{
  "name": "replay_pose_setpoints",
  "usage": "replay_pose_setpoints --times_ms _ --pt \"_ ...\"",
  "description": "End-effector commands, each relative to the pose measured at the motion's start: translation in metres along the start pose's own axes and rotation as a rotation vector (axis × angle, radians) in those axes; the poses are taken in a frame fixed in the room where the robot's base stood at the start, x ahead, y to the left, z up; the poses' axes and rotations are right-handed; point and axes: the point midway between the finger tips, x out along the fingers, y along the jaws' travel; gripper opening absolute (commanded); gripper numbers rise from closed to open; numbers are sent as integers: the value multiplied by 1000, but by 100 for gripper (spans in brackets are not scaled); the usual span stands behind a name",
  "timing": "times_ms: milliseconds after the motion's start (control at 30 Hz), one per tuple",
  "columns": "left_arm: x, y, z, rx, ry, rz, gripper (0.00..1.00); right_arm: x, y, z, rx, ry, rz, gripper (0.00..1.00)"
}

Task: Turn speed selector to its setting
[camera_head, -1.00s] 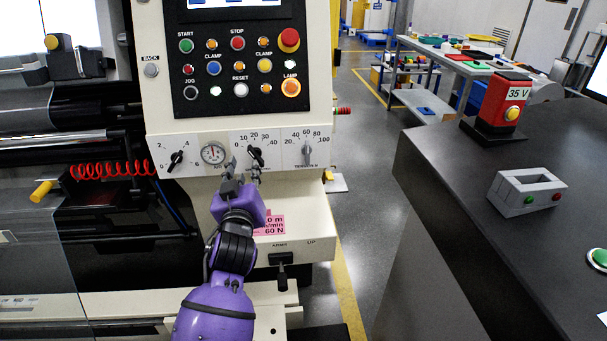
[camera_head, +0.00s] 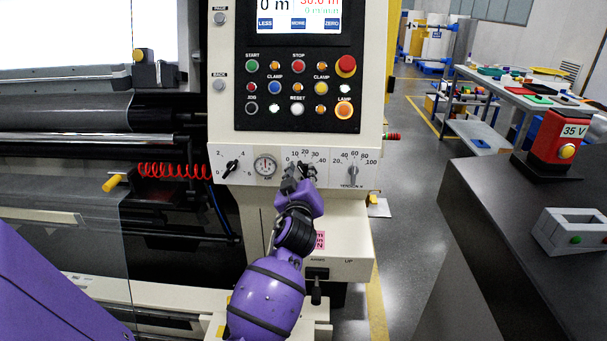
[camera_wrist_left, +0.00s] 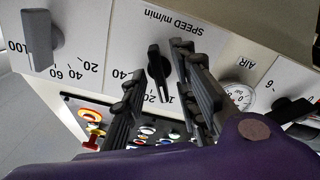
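The speed selector (camera_wrist_left: 158,72) is a black pointer knob on the white dial panel under the screen. In the wrist view it shows between the two dark fingers of my left gripper (camera_wrist_left: 157,75), with a gap on both sides. The gripper is open, and I cannot tell whether its tips reach past the knob's front. In the head view the left gripper (camera_head: 298,178) is at the speed dial (camera_head: 322,168) and covers part of the knob, so its exact setting is hard to read. My right gripper is out of view.
A grey tension knob (camera_head: 353,174) is right of the speed dial, an air gauge (camera_head: 265,166) left of it, and another black knob (camera_head: 231,167) farther left. Buttons (camera_head: 298,88) are above. A pink label (camera_head: 320,239) and a lever (camera_head: 316,291) are below.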

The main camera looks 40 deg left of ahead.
Motion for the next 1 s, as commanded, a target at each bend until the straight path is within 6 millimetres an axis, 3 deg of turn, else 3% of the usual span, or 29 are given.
replay_pose_setpoints --times_ms 267,500,1000 --pt "2 0 0 0 0 0 27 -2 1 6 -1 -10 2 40" --pt "2 0 0 0 0 0 0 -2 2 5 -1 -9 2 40" --pt "2 1 -1 88 1 0 0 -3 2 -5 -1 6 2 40"
